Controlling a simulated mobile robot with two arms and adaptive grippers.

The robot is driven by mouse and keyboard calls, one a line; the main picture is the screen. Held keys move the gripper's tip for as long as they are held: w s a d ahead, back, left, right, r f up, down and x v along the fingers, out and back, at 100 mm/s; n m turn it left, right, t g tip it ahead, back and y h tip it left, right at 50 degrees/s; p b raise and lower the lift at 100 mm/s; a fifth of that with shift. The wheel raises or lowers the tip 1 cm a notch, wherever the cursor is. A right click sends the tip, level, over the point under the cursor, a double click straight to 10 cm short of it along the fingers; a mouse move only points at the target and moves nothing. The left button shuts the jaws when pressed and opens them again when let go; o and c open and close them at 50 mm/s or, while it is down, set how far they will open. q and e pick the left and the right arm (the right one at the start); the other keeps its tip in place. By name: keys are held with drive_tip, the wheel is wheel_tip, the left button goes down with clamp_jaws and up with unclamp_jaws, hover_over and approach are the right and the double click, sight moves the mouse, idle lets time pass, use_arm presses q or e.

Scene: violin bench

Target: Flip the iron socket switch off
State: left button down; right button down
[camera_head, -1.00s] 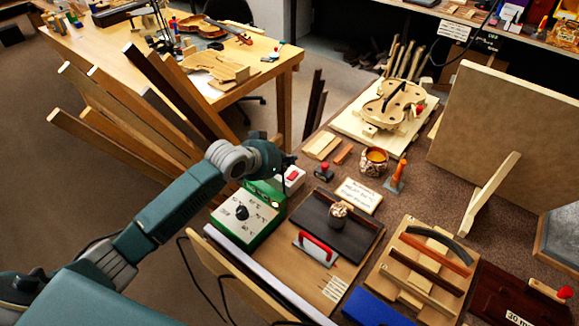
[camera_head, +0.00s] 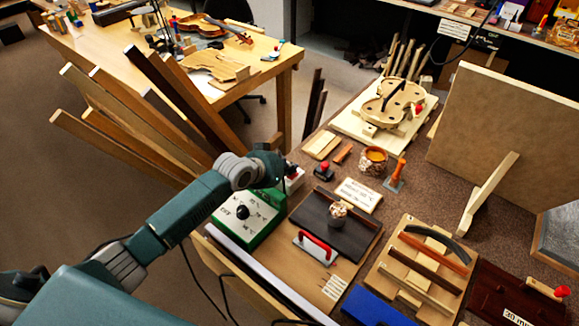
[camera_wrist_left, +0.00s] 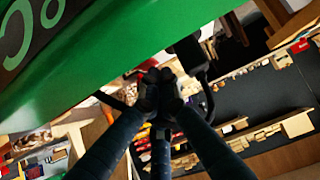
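The white socket (camera_head: 295,184), with a small red part on top, sits just behind the green control box (camera_head: 262,228) with its white dial face. My left gripper (camera_head: 284,180) is beside the socket, over the box's far edge, and covers part of it. Whether it touches the switch, and the switch's position, cannot be told. In the left wrist view, the dark fingers (camera_wrist_left: 160,92) come together at their tips with nothing visible between them. The green box (camera_wrist_left: 120,55) fills the upper left there. The socket is not clear in that view. My right gripper is not in view.
A dark board (camera_head: 312,222) with a red-handled tool (camera_head: 317,245) lies right of the green box. A red-knobbed stamp (camera_head: 324,171) stands near the socket. Wooden strips (camera_head: 130,110) lean behind my left arm. A violin body (camera_head: 392,104) lies farther back.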

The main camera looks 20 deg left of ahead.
use_arm(q)
drive_tip(key=shift+w, duration=0.1)
drive_tip(key=shift+w+d+r, duration=0.15)
drive_tip(key=shift+w+d, duration=0.15)
drive_tip(key=shift+w, duration=0.4)
drive_tip(key=shift+r, duration=0.1)
drive_tip(key=shift+r, duration=0.25)
drive_tip(key=r+p, duration=0.4)
drive_tip(key=shift+w, duration=0.2)
drive_tip(key=w+r+b+v, duration=0.1)
drive_tip(key=v, duration=0.8)
drive_tip(key=shift+d+r, duration=0.15)
drive_tip(key=shift+r, duration=0.1)
drive_tip(key=shift+s, duration=0.1)
